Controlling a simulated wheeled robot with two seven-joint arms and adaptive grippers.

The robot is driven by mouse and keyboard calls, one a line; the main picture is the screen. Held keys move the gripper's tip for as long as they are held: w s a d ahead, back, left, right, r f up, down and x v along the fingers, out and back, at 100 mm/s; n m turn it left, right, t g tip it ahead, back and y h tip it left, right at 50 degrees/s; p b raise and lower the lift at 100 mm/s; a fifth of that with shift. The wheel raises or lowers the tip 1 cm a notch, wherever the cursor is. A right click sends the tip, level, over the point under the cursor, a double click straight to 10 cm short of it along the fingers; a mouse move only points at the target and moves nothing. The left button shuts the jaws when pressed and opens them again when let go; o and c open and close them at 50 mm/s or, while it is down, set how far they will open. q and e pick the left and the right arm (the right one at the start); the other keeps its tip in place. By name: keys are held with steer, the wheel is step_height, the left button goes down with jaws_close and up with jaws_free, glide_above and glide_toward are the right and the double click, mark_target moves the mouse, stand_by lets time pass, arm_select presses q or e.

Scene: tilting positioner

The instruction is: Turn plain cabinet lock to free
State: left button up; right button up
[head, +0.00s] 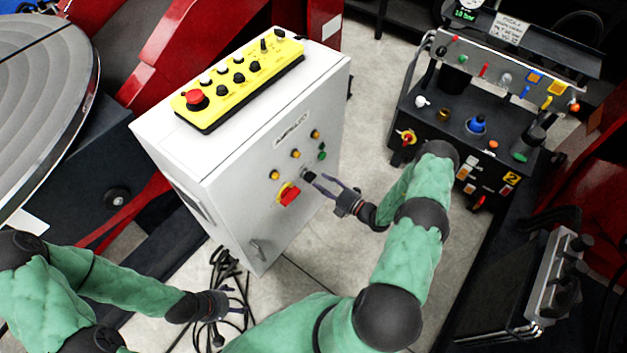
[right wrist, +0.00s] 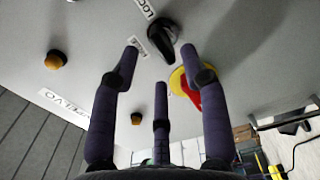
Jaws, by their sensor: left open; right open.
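In the right wrist view the black knob (right wrist: 163,40) lies just beyond the fingertips, with a label starting "LOC" (right wrist: 146,8) and another small label (right wrist: 138,47) that I cannot read. My right gripper (head: 326,186) is open, its fingers pointing at the knob without visibly holding it. My left gripper (head: 238,303) is open and empty, low in front of the cabinet.
A yellow button box (head: 238,80) with a red stop button lies on the cabinet top. Several orange lamps and a green button (head: 322,155) are near the knob. A handle (head: 258,249) is lower down. A dark control bench (head: 480,120) stands right; cables (head: 225,270) lie on the floor.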

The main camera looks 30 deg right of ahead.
mark_target(313, 179)
steer(key=shift+b+x, duration=0.5)
steer(key=shift+x, duration=1.75)
jaws_close()
